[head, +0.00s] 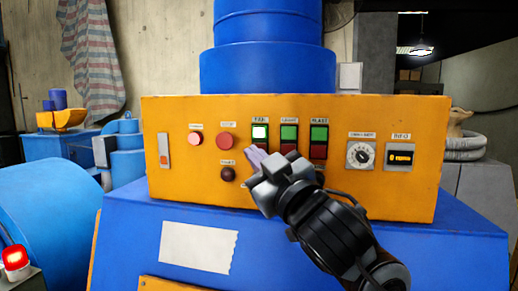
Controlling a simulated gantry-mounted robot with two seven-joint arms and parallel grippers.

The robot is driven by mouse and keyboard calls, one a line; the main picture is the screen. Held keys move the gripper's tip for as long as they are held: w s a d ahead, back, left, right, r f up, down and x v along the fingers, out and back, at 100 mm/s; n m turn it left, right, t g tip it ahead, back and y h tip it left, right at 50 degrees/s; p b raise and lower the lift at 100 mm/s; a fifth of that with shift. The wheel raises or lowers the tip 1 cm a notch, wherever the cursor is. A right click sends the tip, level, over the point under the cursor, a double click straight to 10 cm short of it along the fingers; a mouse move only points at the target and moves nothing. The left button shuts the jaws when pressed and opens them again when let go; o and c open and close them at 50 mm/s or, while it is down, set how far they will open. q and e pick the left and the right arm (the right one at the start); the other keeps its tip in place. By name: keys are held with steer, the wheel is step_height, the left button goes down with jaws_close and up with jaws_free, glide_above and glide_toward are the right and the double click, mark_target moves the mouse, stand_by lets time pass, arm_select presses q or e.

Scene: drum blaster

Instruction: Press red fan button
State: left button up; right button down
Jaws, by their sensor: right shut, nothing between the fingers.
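The fan switch (260,131) is on the orange control panel (400,205), under a small label. Its upper button is lit whitish, with a green surround. Its lower part, where the neighbouring switches have red buttons, is mostly hidden behind my right gripper (255,154). That gripper is shut and empty, its pale fingertips pointing up and left at the lower edge of the fan switch. I cannot tell whether they touch the panel. My left gripper is not in view.
Two similar green-and-red switches, light (289,132) and blast (319,133), stand right of the fan switch. Left are a red round button (225,140), a pinkish lamp (195,139) and a dark red knob (228,174). A dial (361,155) and display (401,157) are farther right.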

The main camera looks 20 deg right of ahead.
steer(key=shift+w+d, duration=0.55)
steer(key=shift+w, duration=0.15)
stand_by(0.7)
stand_by(0.7)
stand_by(0.3)
steer(key=shift+w+d+p, duration=0.25)
steer(key=shift+w+p, duration=0.05)
steer(key=shift+w, duration=0.05)
